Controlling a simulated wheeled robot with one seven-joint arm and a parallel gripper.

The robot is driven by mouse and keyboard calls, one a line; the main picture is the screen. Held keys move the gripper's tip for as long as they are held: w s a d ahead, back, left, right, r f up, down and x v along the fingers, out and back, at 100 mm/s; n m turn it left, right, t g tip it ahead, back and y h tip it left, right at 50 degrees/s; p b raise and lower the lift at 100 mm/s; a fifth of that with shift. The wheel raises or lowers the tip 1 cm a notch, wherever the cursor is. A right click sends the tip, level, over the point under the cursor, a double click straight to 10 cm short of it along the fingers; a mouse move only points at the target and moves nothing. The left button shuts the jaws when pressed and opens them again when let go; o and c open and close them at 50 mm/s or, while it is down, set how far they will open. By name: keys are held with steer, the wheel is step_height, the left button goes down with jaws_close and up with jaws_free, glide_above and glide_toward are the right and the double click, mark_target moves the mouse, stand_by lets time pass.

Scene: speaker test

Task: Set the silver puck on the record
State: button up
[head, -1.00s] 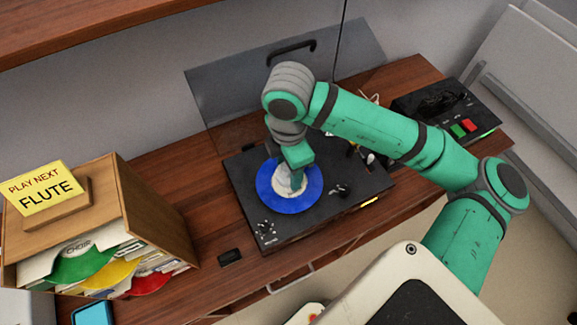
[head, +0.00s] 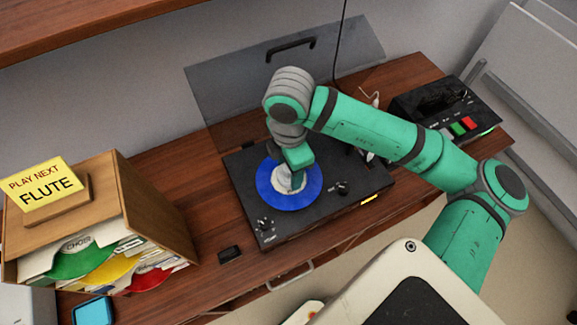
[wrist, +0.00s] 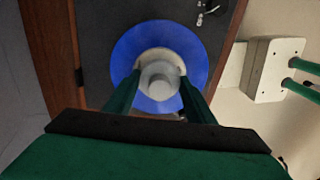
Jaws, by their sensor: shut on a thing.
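The blue record (head: 309,199) with a pale centre label lies on the black turntable (head: 245,192); the record also shows in the wrist view (wrist: 128,50). The silver puck (wrist: 160,82) is between my gripper's two green fingers, over the record's centre label. My gripper (head: 293,182) is shut on the puck and points down at the middle of the record. In the head view my gripper mostly hides the puck. I cannot tell whether the puck touches the label.
The turntable's clear lid (head: 235,95) stands raised behind it. A wooden record box (head: 160,205) with a yellow "PLAY NEXT FLUTE" sign (head: 45,184) is at the left. A black box (head: 420,105) with red and green buttons is at the right.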

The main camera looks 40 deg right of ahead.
steer(key=shift+w+f, duration=0.1)
steer(key=shift+f, duration=0.35)
steer(key=shift+f, duration=0.1)
stand_by(0.5)
steer(key=o, duration=1.7)
steer(key=shift+r, duration=2.5)
